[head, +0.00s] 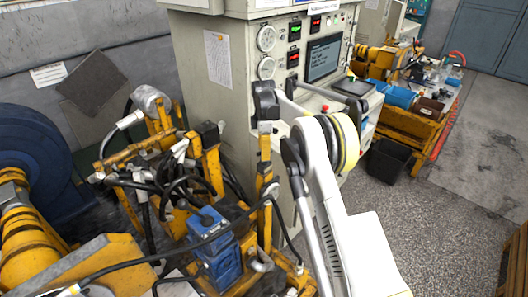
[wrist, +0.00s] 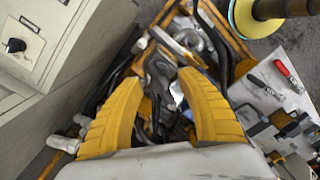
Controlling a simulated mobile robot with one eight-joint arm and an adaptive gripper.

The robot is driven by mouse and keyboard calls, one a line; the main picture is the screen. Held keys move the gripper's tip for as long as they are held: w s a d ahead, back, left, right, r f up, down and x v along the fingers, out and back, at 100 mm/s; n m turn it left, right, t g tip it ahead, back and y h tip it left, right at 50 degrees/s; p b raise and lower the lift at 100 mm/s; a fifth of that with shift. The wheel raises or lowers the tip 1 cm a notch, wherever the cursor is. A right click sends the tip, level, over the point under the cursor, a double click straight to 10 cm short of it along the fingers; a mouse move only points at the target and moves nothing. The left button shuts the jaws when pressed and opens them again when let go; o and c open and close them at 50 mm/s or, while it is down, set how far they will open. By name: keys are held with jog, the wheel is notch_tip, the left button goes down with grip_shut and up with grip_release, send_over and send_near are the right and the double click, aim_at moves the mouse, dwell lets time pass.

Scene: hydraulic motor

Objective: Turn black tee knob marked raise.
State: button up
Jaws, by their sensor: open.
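A small black knob (wrist: 15,45) sits on a pale label plate on the grey cabinet, at the upper left of the wrist view. Its marking is too small to read, so I cannot tell whether it says raise. My gripper (wrist: 158,82) has two thick yellow fingers, spread apart with nothing held between them. The knob is to the left of the fingers and apart from them. In the head view my white arm stands before the cabinet, and I cannot make out the fingers or this knob there.
The grey control cabinet (head: 212,62) carries gauges and a screen (head: 323,58). Yellow machinery with hoses and a blue valve block (head: 210,232) crowds the left. A black bin (head: 389,160) and an orange workbench (head: 412,128) stand right. Speckled floor (head: 450,235) at right is clear.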

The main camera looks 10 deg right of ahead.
jog(key=shift+c, duration=0.4)
grip_shut()
jog(key=shift+m+b, duration=0.45)
jog(key=shift+m, duration=0.35)
jog(key=m+b, duration=0.1)
jog(key=m, duration=0.2)
jog(key=shift+m+b, duration=0.55)
jog(key=shift+m, duration=1.65)
jog(key=shift+r, duration=0.1)
